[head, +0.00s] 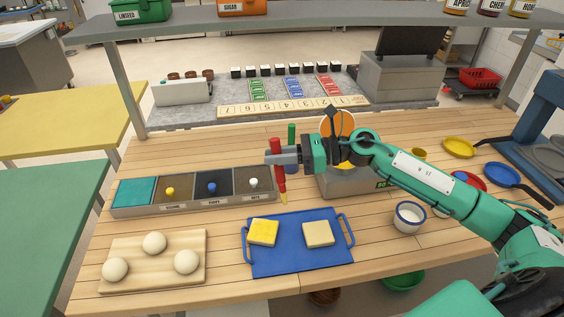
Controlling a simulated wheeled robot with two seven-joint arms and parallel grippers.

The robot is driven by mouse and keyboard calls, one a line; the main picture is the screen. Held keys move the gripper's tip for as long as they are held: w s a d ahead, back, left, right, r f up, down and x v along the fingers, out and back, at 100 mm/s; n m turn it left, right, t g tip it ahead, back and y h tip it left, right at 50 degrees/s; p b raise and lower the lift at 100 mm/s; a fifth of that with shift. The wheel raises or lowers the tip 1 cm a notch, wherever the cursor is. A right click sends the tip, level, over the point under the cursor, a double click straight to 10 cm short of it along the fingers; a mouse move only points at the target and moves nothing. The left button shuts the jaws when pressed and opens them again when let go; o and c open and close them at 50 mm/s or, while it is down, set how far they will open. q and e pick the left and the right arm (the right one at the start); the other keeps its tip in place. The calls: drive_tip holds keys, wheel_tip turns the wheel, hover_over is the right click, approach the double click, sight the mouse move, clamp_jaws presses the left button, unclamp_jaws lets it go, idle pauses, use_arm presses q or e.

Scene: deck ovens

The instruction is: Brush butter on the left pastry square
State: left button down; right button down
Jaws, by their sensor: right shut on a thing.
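Two square pastry pieces lie on a blue tray (289,262) with side handles. The left pastry square (263,232) is a stronger, patchy yellow; the right pastry square (319,234) is pale beige. My right gripper (276,157) is shut on a red-handled brush (279,175), held upright with its yellowish tip pointing down. The tip is near the tray's back edge, between the two squares from left to right, and seems to be above the table; I cannot tell the exact height. My left gripper is out of view.
A sectioned container with knobbed lids (140,191) stands at the left. A wooden board (137,271) holds three dough balls. A white cup with a dark blue rim (409,217) stands right of the tray. A grey box (346,183) is behind. A shelf (300,27) spans overhead.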

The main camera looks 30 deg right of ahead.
drive_tip(key=shift+w+a+f+m+t+y+p, duration=0.1)
drive_tip(key=shift+w+a+m+t+y+p, duration=0.2)
drive_tip(key=shift+a+p, duration=0.55)
drive_tip(key=shift+w+a+f+m+t+y+p, duration=0.15)
drive_tip(key=shift+a+t+y+p, duration=0.15)
drive_tip(key=shift+a+p, duration=0.5)
drive_tip(key=shift+w+a+m+t+y+p, duration=0.15)
drive_tip(key=shift+w+a+t+y+p, duration=0.2)
drive_tip(key=shift+a+p, duration=0.5)
drive_tip(key=shift+s, duration=0.1)
wheel_tip(320, 180, down, 6)
drive_tip(key=b, duration=0.6)
drive_tip(key=shift+f+b, duration=0.5)
drive_tip(key=shift+b, duration=0.25)
drive_tip(key=shift+s+d, duration=0.1)
drive_tip(key=shift+s+d+b, duration=0.3)
drive_tip(key=shift+s+d, duration=0.1)
drive_tip(key=shift+s, duration=0.25)
drive_tip(key=shift+s+d+b, duration=0.3)
drive_tip(key=shift+s+d, duration=0.05)
drive_tip(key=shift+s, duration=0.25)
